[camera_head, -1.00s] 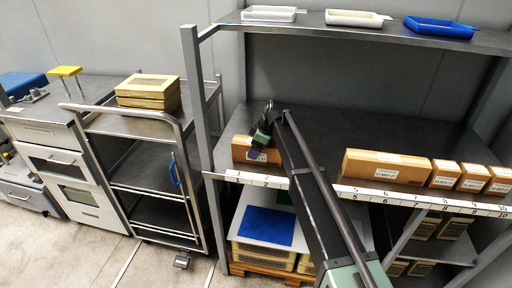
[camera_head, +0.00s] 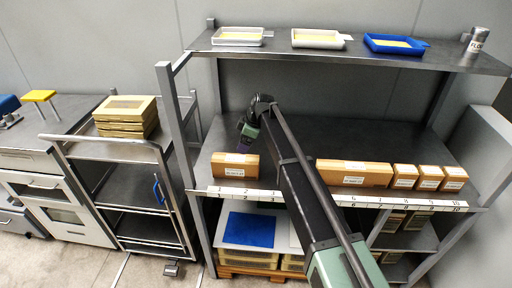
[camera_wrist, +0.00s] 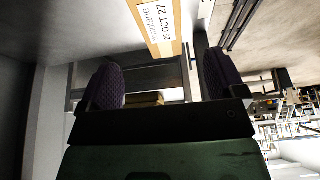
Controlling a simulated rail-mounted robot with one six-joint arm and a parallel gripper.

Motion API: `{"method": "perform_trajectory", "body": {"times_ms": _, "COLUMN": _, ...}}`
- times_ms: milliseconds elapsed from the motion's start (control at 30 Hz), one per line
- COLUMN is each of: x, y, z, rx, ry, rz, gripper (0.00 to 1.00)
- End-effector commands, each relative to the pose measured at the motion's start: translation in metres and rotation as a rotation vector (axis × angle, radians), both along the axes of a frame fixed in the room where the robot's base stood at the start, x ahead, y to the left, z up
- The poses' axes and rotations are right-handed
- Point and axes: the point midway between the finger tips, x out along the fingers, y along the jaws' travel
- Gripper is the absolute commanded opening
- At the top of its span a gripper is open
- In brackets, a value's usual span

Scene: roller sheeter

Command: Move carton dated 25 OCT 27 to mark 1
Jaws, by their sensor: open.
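A brown carton (camera_head: 222,164) lies at the left end of the shelf, behind marks 1 and 2 on the numbered strip (camera_head: 233,191). Its label is too small to read in the head view. My gripper (camera_head: 244,146) is at the carton's upper edge in the head view; contact cannot be told. In the wrist view my gripper (camera_wrist: 160,82) has its two purple pads wide apart, with nothing between them.
A long carton (camera_head: 345,174) and several small cartons (camera_head: 428,178) stand along the right of the shelf. My arm crosses the middle. Trays (camera_head: 318,40) sit on the upper shelf (camera_head: 270,52). A trolley (camera_head: 115,150) stands at left. The shelf behind the cartons is clear.

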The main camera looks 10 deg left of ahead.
Motion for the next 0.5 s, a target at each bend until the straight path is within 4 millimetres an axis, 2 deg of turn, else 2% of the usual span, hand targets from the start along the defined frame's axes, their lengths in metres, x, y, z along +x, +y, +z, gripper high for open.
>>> {"method": "perform_trajectory", "body": {"times_ms": 100, "x": -0.002, "y": -0.004, "z": -0.002, "rx": -0.002, "ry": 0.003, "rz": -0.01, "gripper": 0.89}}
{"method": "perform_trajectory", "body": {"times_ms": 167, "x": -0.008, "y": -0.022, "z": -0.002, "rx": -0.015, "ry": 0.013, "rz": -0.055, "gripper": 0.89}}
{"method": "perform_trajectory", "body": {"times_ms": 267, "x": -0.038, "y": -0.091, "z": -0.005, "rx": -0.067, "ry": 0.061, "rz": -0.252, "gripper": 0.89}}
{"method": "perform_trajectory", "body": {"times_ms": 333, "x": -0.075, "y": -0.163, "z": -0.008, "rx": -0.124, "ry": 0.112, "rz": -0.483, "gripper": 0.89}}
{"method": "perform_trajectory", "body": {"times_ms": 367, "x": -0.095, "y": -0.195, "z": -0.009, "rx": -0.15, "ry": 0.134, "rz": -0.597, "gripper": 0.89}}
{"method": "perform_trajectory", "body": {"times_ms": 400, "x": -0.124, "y": -0.237, "z": -0.011, "rx": -0.185, "ry": 0.165, "rz": -0.758, "gripper": 0.89}}
{"method": "perform_trajectory", "body": {"times_ms": 467, "x": -0.169, "y": -0.293, "z": -0.013, "rx": -0.232, "ry": 0.206, "rz": -0.999, "gripper": 0.89}}
{"method": "perform_trajectory", "body": {"times_ms": 500, "x": -0.198, "y": -0.325, "z": -0.013, "rx": -0.26, "ry": 0.229, "rz": -1.152, "gripper": 0.89}}
